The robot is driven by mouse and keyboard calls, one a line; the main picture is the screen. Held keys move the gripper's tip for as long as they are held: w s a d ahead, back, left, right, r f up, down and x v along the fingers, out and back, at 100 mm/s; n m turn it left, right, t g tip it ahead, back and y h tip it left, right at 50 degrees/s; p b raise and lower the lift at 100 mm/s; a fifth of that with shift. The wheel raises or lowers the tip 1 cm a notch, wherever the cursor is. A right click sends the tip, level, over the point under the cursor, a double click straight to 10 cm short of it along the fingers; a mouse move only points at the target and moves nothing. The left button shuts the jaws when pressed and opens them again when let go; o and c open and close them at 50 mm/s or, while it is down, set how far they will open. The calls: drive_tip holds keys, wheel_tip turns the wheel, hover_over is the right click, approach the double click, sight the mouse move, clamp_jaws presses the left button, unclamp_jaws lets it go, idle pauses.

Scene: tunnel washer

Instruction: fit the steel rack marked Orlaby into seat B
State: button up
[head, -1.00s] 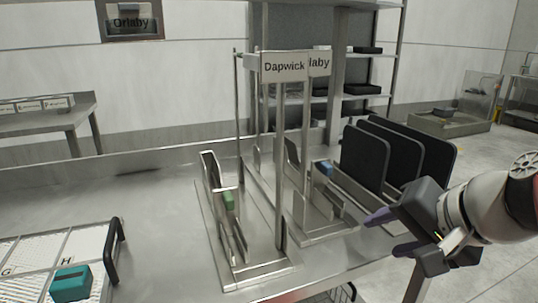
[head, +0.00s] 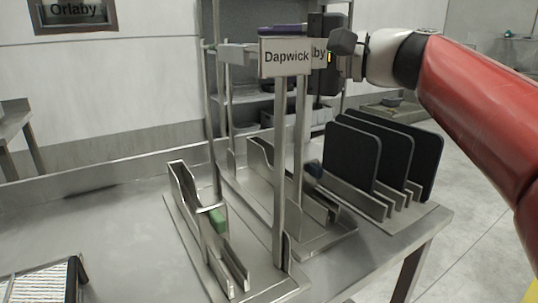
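The steel rack whose label ends in "laby" (head: 319,54) stands upright on the steel table, its label partly covered by the Dapwick label in front. My gripper (head: 290,42) is level with the top of the racks, behind the Dapwick label. One purple finger shows above that label; the other is hidden, so its opening and any hold on the rack cannot be told. I see no marking for seat B.
The Dapwick rack (head: 286,57) stands close in front, with a green block (head: 218,217) low in it. Dark upright panels (head: 352,156) fill a holder at right. A tray (head: 40,285) is at lower left. Bare table (head: 110,225) lies between. An Orlaby plaque (head: 73,13) hangs on the wall.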

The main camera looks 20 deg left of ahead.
drive_tip(key=shift+w+a, duration=0.1)
drive_tip(key=shift+a, duration=0.7)
drive_tip(key=shift+c, duration=0.4)
clamp_jaws()
idle(0.3)
drive_tip(key=shift+r, duration=0.1)
